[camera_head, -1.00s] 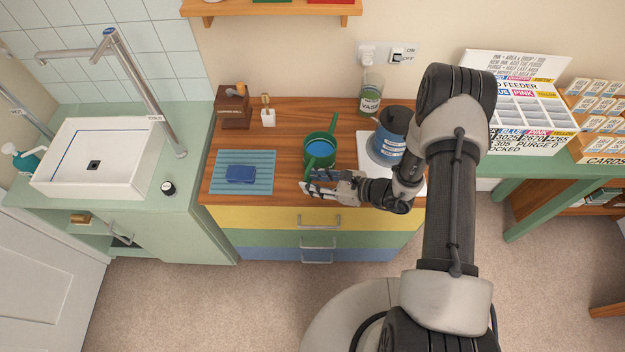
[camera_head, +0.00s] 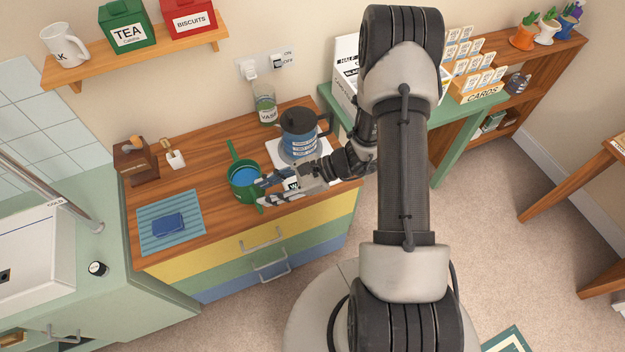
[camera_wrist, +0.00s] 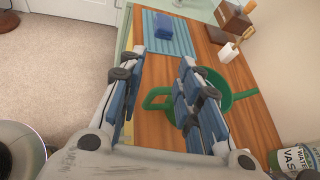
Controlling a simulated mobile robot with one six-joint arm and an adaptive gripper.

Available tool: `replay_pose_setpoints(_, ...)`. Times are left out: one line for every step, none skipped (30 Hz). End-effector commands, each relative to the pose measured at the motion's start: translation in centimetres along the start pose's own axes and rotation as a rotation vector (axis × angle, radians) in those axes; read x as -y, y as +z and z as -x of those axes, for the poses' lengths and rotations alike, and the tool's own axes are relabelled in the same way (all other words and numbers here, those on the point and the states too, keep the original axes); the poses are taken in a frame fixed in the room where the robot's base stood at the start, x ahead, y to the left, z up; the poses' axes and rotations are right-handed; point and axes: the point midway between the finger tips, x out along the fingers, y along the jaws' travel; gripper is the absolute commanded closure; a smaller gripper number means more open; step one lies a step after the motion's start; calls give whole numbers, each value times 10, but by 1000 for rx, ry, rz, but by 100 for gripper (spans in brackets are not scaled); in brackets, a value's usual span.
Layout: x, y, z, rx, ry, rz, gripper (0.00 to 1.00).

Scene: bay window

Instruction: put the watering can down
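The green watering can (camera_head: 236,191) stands upright on the wooden counter top, with blue showing inside its open top. Its spout points toward the wall. It also shows in the wrist view (camera_wrist: 236,98), partly hidden behind my right-hand finger. My gripper (camera_head: 268,190) is at the can's near side. In the wrist view my gripper (camera_wrist: 163,62) has its two fingers well apart, with the can's green handle (camera_wrist: 152,98) appearing between them. I cannot tell whether either finger touches the handle.
A wooden box (camera_head: 135,160) stands behind. Counter between is clear.

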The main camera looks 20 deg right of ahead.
Motion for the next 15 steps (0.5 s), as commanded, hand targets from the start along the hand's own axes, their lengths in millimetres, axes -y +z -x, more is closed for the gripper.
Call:
replay_pose_setpoints(0,29,7,-18,52,98,69)
replay_pose_setpoints(-2,44,11,-30,85,152,69)
replay_pose_setpoints(-7,62,16,-48,133,225,69)
replay_pose_setpoints(-11,75,21,-63,166,278,69)
replay_pose_setpoints(-16,88,25,-78,201,332,69)
replay_pose_setpoints(-23,103,31,-100,244,403,69)
replay_pose_setpoints(-29,114,36,-119,277,458,69)
replay_pose_setpoints(-34,124,41,-139,307,511,69)
replay_pose_setpoints(-42,137,48,-166,349,583,69)
replay_pose_setpoints(-48,146,53,-187,378,636,69)
replay_pose_setpoints(-54,154,59,-209,407,689,69)
replay_pose_setpoints(-62,164,67,-242,445,761,69)
replay_pose_setpoints(-68,172,73,-267,472,815,69)
replay_pose_setpoints(-74,178,79,-293,498,868,69)
replay_pose_setpoints(-81,186,88,-329,532,939,69)
